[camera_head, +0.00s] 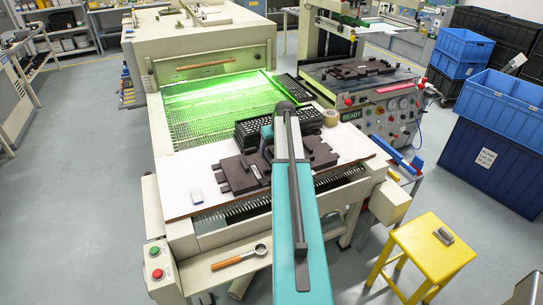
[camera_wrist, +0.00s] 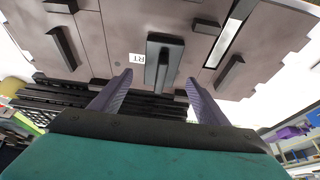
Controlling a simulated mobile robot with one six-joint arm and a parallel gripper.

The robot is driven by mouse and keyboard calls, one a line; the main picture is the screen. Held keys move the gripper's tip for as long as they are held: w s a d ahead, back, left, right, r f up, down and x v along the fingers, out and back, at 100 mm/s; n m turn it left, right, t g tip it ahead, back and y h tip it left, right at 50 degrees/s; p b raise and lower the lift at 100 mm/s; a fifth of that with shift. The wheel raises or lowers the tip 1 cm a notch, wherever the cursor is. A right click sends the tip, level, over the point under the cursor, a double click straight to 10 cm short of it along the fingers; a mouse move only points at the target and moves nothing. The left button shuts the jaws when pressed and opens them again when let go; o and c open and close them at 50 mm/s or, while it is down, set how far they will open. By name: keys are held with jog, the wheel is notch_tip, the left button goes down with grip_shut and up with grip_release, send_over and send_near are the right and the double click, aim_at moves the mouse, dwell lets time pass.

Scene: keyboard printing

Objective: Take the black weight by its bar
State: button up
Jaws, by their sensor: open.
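A dark brown-black slab with notched edges (camera_head: 238,176) lies on the white board, partly behind my arm in the head view. Its face (camera_wrist: 270,28) fills the upper wrist view, with several raised black bars and a small white label reading "RT". The central black bar (camera_wrist: 165,50) stands between and just beyond my fingertips. I cannot tell whether this bar is part of the slab or a separate weight on it. My gripper (camera_wrist: 159,77) is open and empty, its two purple fingers apart, with no visible contact. The arm hides the gripper in the head view.
A similar dark slab (camera_head: 358,69) lies on the right-hand machine. A yellow stool (camera_head: 430,260) stands front right. Blue crates (camera_head: 505,105) are at right.

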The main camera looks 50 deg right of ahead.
aim_at(272, 150)
jog(key=shift+p+x, duration=0.55)
jog(key=shift+x, duration=1)
jog(key=shift+a, duration=0.1)
jog(key=shift+c, duration=0.5)
jog(key=c, duration=1.4)
jog(key=shift+w+r, duration=0.1)
